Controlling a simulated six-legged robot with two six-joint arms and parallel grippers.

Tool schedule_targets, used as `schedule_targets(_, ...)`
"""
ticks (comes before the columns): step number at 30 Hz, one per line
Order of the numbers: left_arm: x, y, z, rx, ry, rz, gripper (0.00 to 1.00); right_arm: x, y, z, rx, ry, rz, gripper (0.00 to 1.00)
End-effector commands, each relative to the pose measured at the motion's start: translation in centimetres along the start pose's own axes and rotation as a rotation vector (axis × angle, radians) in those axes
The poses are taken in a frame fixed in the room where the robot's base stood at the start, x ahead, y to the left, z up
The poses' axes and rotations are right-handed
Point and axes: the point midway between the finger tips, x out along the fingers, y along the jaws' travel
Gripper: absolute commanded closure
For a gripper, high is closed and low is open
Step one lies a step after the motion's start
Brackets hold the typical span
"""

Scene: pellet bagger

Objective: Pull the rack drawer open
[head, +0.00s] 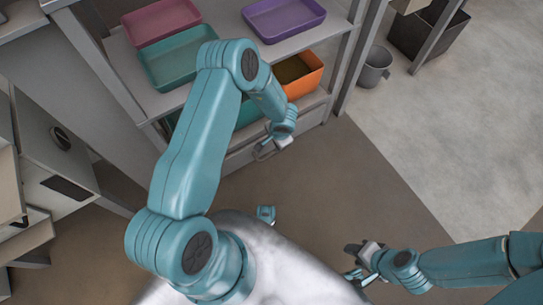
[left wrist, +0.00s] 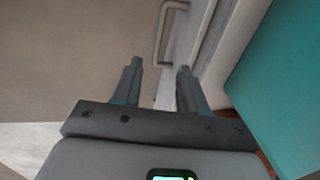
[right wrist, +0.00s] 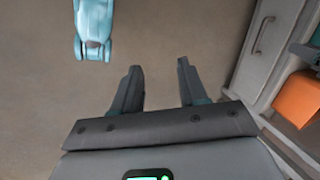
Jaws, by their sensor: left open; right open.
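The rack drawer (head: 306,122) is a pale grey front low in the rack, and it looks closed. Its grey bar handle (left wrist: 163,34) shows in the left wrist view just beyond my left fingertips, nearer the right-hand finger. The handle (right wrist: 262,36) also shows at upper right in the right wrist view. My left gripper (head: 266,152) is open in front of the drawer; in the left wrist view its jaws (left wrist: 158,70) are apart and empty. I cannot tell whether they touch the handle. My right gripper (head: 357,260) is open, empty and away from the rack (right wrist: 158,80).
Above the drawer, the rack holds a pink tray (head: 160,20), a green tray (head: 180,58), a purple tray (head: 284,18) and an orange bin (head: 305,82). A grey bucket (head: 374,68) stands right of the rack. A grey machine (head: 45,150) stands at left. Floor before the drawer is clear.

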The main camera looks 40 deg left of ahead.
Motion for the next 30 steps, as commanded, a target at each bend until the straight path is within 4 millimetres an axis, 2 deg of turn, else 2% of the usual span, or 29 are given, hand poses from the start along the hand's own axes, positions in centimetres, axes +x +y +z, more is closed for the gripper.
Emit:
schedule_targets(1, 1.5, 0.2, 0.2, 0.000, -0.002, 0.002, 0.58, 0.9, 0.4, -0.1, 0.002, 0.001, 0.000, 0.57)
schedule_targets(6, 5.7, 0.2, 0.4, -0.001, -0.002, 0.001, 0.58, 2.7, 1.3, -0.5, 0.014, 0.012, 0.001, 0.57)
schedule_targets(15, 12.3, 0.1, 0.3, 0.000, 0.000, 0.001, 0.58, 5.0, 2.7, -1.4, 0.034, 0.033, 0.004, 0.57)
schedule_targets(21, 14.4, 0.0, 0.1, 0.002, 0.002, 0.001, 0.58, 5.7, 3.1, -1.6, 0.040, 0.040, 0.005, 0.57)
schedule_targets(30, 14.7, -0.1, -0.1, 0.003, 0.002, 0.001, 0.58, 5.7, 3.1, -1.7, 0.041, 0.042, 0.005, 0.57)
